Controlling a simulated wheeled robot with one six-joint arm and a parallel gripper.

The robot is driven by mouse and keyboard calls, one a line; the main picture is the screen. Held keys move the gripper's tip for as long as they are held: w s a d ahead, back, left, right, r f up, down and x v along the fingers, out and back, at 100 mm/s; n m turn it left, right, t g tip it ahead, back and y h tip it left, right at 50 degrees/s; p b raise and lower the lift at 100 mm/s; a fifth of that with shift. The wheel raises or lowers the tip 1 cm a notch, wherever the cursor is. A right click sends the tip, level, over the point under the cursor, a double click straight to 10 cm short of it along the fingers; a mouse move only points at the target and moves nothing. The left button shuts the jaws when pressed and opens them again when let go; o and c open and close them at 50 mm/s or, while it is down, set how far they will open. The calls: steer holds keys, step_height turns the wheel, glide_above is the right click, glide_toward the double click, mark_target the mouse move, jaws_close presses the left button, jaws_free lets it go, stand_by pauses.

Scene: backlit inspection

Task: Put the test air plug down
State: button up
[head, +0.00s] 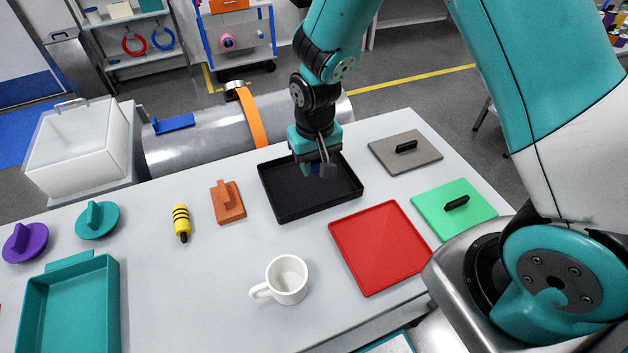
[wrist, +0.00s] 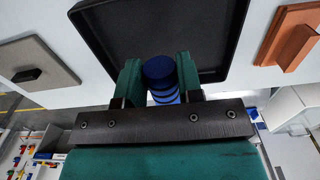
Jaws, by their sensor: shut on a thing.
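My gripper (head: 318,170) is over the back part of the black tray (head: 288,212). It is shut on a blue plug with dark bands, which I take as the test air plug (wrist: 160,70). In the wrist view the plug sits between the two green fingers of my gripper (wrist: 158,78), its round blue end showing. In the head view only a bit of blue shows, mostly hidden by the fingers. The black tray also shows in the wrist view (wrist: 205,30), with a bare floor. I cannot tell whether the plug touches the tray.
A red tray (head: 380,248) lies in front, right of a white mug (head: 288,278). A grey plate (head: 420,155) and a green plate (head: 430,208) lie to the right. A yellow banded plug (head: 181,222) and an orange block (head: 228,205) stand left of the black tray.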

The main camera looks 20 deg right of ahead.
mark_target(315, 194)
step_height(315, 194, down, 8)
steer(key=shift+r+p, duration=0.2)
steer(key=shift+p, duration=0.3)
steer(key=shift+f, duration=0.2)
steer(key=o, duration=0.9)
steer(key=shift+r, duration=0.15)
